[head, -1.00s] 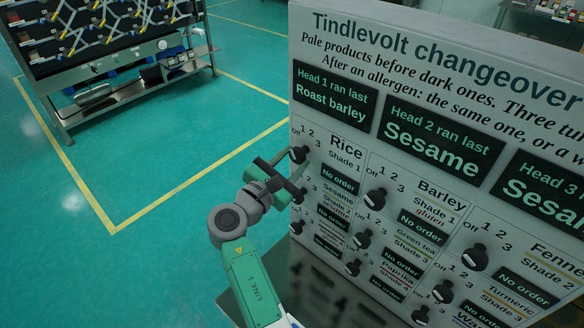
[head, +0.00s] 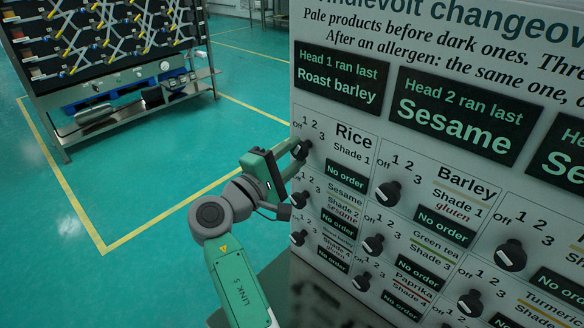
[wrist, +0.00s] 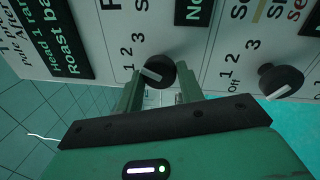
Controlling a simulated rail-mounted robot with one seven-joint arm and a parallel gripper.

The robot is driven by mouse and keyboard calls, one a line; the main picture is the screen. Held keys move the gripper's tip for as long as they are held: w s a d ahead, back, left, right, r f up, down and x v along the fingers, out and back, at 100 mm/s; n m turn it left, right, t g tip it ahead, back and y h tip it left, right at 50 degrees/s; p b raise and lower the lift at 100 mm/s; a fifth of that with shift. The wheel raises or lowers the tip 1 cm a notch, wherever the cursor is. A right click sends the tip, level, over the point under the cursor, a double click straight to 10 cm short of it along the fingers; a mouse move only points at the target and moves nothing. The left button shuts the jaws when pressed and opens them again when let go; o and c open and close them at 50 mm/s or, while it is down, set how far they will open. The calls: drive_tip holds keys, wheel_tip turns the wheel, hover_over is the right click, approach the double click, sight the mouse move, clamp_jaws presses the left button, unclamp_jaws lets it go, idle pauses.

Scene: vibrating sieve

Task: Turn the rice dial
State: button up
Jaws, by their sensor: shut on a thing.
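The rice dial (head: 301,149) is a black round knob at the top left of the panel, beside "Rice, Shade 1". In the wrist view the dial (wrist: 159,71) sits between the fingertips, its white pointer slanting left toward about the 1; the Off mark is not visible there. My gripper (head: 296,151) is at the dial from the left, and its green fingers also show in the wrist view (wrist: 160,86), shut on the knob. In the head view the fingers partly hide the dial. The rice display (head: 345,178) reads "No order".
The panel (head: 395,40) carries several similar dials, including the sesame dial (head: 299,199) below and the barley dial (head: 388,193) to the right. A sieve machine (head: 110,60) stands at the back left. The green floor (head: 150,190) left of my arm is clear.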

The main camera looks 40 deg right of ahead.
drive_tip(key=m+g+b, duration=0.1)
drive_tip(key=m+b, duration=0.2)
drive_tip(key=m, duration=0.1)
drive_tip(key=shift+w+f+m, duration=0.1)
drive_tip(key=shift+m, duration=0.3)
drive_tip(key=shift+m+b, duration=1.05)
drive_tip(key=shift+m, duration=0.45)
drive_tip(key=shift+r, duration=0.2)
drive_tip(key=o, duration=1)
drive_tip(key=a, duration=0.2)
drive_tip(key=a+p, duration=0.1)
drive_tip(key=a, duration=0.2)
drive_tip(key=a+f, duration=0.1)
drive_tip(key=a, duration=0.1)
drive_tip(key=shift+s+a+p, duration=0.2)
drive_tip(key=shift+a+p, duration=0.1)
drive_tip(key=shift+a, duration=0.1)
